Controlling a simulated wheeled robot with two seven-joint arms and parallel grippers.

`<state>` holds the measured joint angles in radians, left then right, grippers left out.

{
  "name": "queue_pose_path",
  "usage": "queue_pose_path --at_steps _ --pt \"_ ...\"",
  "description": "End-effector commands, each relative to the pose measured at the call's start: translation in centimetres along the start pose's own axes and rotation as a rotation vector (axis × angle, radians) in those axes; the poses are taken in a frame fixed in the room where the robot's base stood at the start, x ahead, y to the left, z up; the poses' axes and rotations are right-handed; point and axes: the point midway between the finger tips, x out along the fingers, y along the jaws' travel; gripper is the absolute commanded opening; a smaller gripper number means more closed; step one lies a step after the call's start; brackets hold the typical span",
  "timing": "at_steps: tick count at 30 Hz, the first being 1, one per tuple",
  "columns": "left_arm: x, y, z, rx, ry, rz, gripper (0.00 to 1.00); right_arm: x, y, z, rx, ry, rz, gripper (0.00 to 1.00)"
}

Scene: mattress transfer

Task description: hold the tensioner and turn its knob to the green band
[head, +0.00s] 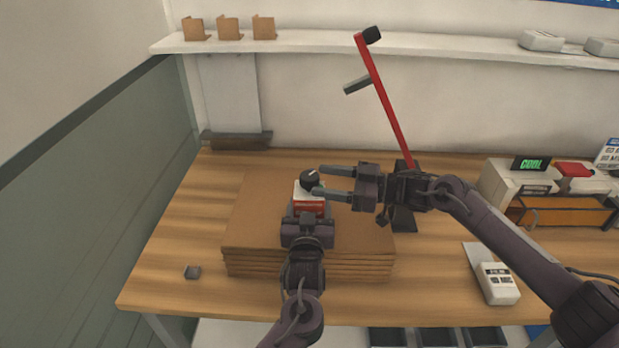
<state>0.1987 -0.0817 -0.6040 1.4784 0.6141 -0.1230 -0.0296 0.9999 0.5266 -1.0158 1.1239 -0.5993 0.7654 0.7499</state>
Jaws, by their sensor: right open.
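The tensioner (309,200) is a small red and white block standing on a stack of brown cardboard sheets. Its black knob (311,179) sits on top and carries a light pointer mark. A bit of green shows beside the knob, partly hidden behind my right gripper's finger. My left gripper (307,215) comes up from the front and is at the tensioner's near side; its fingers are partly hidden, so I cannot tell whether they grip it. My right gripper (325,181) is open, coming in from the right, with its fingertips beside the knob.
The cardboard stack (252,247) lies on the wooden table (170,243). A red lever (385,100) on a black base stands behind the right gripper. A machine with a green COOL display (531,164) is at right.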

Motion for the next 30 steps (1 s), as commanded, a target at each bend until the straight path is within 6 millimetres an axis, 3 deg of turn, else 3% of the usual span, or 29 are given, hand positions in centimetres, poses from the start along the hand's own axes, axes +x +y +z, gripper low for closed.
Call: queue_pose_path --at_steps 3,7,19,30 --pt "0.1 0.0 -0.4 -0.002 0.007 0.0 0.15 2.1 0.0 -0.1 0.0 0.0 -0.001 0.6" --pt "0.1 0.0 -0.4 -0.002 0.007 0.0 0.15 3.6 0.0 -0.1 0.0 0.001 -0.001 0.6" --pt "0.1 0.0 -0.4 -0.002 0.007 0.0 0.15 4.3 0.0 0.0 -0.001 -0.001 0.001 0.6" --pt "0.0 0.1 -0.4 -0.003 0.008 0.001 0.15 4.3 0.1 0.0 -0.001 -0.001 0.002 0.16"
